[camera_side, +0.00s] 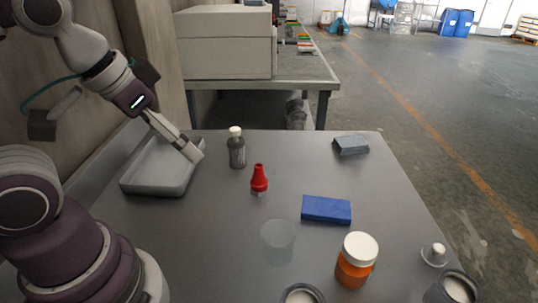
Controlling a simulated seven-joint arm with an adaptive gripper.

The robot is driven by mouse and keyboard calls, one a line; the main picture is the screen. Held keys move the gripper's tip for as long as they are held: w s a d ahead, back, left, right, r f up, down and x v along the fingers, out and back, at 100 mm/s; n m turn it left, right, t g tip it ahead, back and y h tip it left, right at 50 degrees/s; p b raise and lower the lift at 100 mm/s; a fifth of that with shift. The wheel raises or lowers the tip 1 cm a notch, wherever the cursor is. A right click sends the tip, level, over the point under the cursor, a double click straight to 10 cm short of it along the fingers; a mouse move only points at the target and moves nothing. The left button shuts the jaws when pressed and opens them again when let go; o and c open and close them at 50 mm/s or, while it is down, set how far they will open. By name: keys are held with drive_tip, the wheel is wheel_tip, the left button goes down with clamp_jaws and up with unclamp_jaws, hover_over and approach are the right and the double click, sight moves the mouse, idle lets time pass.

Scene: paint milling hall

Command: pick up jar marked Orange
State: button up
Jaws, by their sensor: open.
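The orange jar (356,268) with a white lid stands upright near the front right of the grey table. No marking on it is readable from here. My gripper (193,153) is at the back left, over the right rim of a grey tray (158,184). It is open, and I see nothing held in it. It is well apart from the orange jar, far to the jar's left and behind it.
A grey block (351,145) lies at the back right. Open jars (457,289) and a small white-topped item (434,254) sit near the front right.

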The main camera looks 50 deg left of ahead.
drive_tip(key=o, duration=0.3)
drive_tip(key=m+g+h, duration=0.3)
drive_tip(key=m+h, duration=0.3)
drive_tip(key=m, duration=0.8)
approach(356, 258)
drive_tip(key=w+f, duration=0.3)
drive_tip(key=shift+n, duration=0.3)
drive_tip(key=x, duration=1)
drive_tip(key=shift+s+a+f, duration=0.2)
drive_tip(key=shift+s+a, duration=0.1)
